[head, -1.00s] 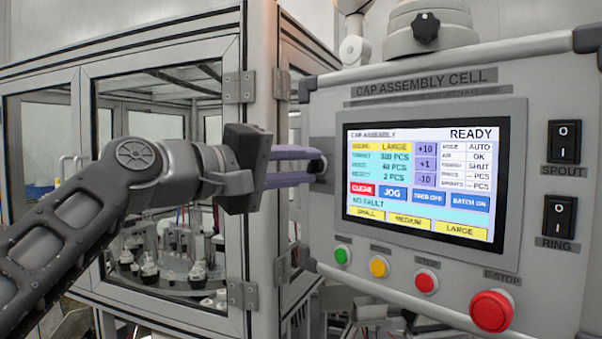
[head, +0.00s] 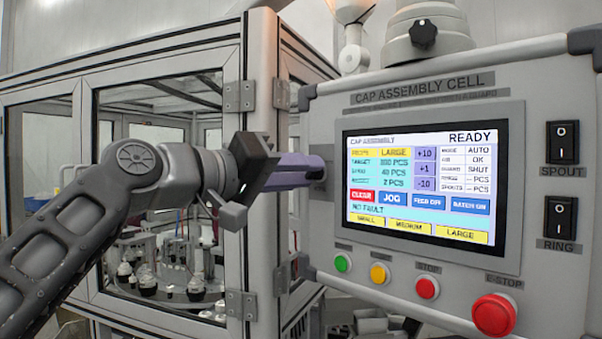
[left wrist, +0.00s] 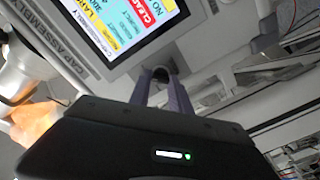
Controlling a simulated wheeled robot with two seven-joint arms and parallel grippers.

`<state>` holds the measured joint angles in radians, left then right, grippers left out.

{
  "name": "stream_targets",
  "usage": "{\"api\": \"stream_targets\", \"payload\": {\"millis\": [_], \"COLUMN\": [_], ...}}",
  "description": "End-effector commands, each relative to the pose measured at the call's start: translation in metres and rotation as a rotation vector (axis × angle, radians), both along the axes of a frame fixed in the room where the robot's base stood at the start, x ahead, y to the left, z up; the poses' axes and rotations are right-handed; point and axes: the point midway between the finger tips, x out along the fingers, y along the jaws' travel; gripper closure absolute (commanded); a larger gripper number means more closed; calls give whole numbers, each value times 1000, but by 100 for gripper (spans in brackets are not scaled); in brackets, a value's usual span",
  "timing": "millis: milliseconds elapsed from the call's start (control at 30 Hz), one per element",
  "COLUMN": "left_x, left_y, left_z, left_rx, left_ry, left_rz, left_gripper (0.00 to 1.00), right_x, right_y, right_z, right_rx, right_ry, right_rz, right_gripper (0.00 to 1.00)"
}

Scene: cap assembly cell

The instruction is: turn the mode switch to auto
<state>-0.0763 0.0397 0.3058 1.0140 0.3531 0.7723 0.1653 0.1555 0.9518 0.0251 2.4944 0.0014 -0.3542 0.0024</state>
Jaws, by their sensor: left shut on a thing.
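My left gripper (head: 318,169) reaches the left edge of the control panel (head: 420,88), its purple fingers shut on the mode switch. In the left wrist view the dark knob of the mode switch (left wrist: 161,75) shows between the fingertips of my left gripper (left wrist: 160,82). In the head view the fingers hide the knob, so its pointing direction cannot be read there. The touchscreen (head: 430,185) reads READY, and its MODE line reads AUTO. My right gripper is not in view.
Below the screen are a green button (head: 343,263), a yellow button (head: 379,273), a red button (head: 427,288) and a large red E-stop (head: 493,315). Two black rocker switches (head: 562,142) sit at right. The glazed machine enclosure (head: 165,62) stands close behind my left arm.

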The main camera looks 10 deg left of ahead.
Motion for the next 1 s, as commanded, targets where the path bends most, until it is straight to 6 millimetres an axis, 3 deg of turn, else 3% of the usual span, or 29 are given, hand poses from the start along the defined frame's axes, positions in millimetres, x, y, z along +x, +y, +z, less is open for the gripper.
{"api": "stream_targets", "payload": {"millis": [167,200,433,767,1000], "left_x": [1,1,0,-2,-25], "left_y": [-1,-1,0,2,20], "left_z": [-2,-3,-1,-1,-3], "left_rx": [5,5,2,0,1], "left_ry": [4,4,3,1,-1], "left_rz": [-2,-2,-1,1,3], "left_gripper": [100,74,55,54,54], "right_x": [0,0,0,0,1], "right_y": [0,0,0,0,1], "right_z": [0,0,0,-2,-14], "right_rx": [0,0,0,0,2], "right_ry": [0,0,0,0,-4], "right_rz": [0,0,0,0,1], "right_gripper": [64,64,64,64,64]}}
